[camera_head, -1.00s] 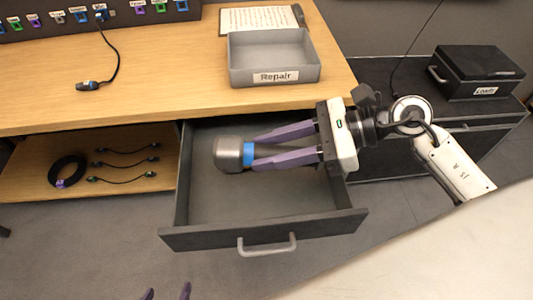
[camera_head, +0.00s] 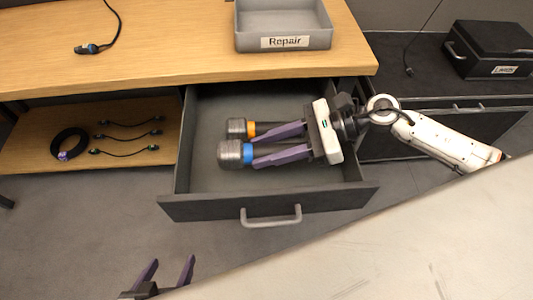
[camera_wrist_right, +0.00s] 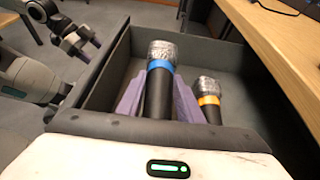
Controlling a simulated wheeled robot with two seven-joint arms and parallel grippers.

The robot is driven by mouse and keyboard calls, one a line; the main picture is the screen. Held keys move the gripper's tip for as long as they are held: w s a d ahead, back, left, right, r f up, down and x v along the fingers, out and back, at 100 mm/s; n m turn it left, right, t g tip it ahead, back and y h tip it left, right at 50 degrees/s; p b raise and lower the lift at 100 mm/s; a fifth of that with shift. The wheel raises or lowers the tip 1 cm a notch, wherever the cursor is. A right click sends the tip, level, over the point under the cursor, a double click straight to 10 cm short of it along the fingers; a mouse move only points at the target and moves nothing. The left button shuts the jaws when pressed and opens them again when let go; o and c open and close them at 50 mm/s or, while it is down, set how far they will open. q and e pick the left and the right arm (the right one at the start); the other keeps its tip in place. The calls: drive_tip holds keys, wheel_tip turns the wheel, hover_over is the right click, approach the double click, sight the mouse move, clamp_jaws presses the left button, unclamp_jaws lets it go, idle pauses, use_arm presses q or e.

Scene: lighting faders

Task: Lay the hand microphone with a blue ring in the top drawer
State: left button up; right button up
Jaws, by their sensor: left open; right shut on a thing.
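The hand microphone with a blue ring (camera_head: 232,154) has a silver head and dark handle. It lies level inside the open top drawer (camera_head: 330,203). My right gripper (camera_head: 256,152) is shut on its handle, one finger on each side, as the right wrist view also shows for this microphone (camera_wrist_right: 159,85). I cannot tell whether it touches the drawer floor. A microphone with an orange ring (camera_head: 237,127) lies beside it, on the far side in the head view; it also shows in the right wrist view (camera_wrist_right: 209,98). My left gripper (camera_head: 172,262) is open and empty at the bottom edge.
A grey tray labelled Repair (camera_head: 284,42) stands on the wooden desk (camera_head: 150,70) above the drawer. A low shelf holds a coiled cable (camera_head: 70,144) and several short cables. A black lidded box (camera_head: 487,48) stands at the right. The drawer's left and front floor is bare.

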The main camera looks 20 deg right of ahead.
wheel_tip(320, 180, down, 3)
drive_tip(key=shift+r, duration=0.2)
drive_tip(key=shift+f+b, duration=0.65)
drive_tip(key=shift+b, duration=0.25)
drive_tip(key=shift+r, duration=0.1)
drive_tip(key=o, duration=1.2)
drive_tip(key=shift+o, duration=0.2)
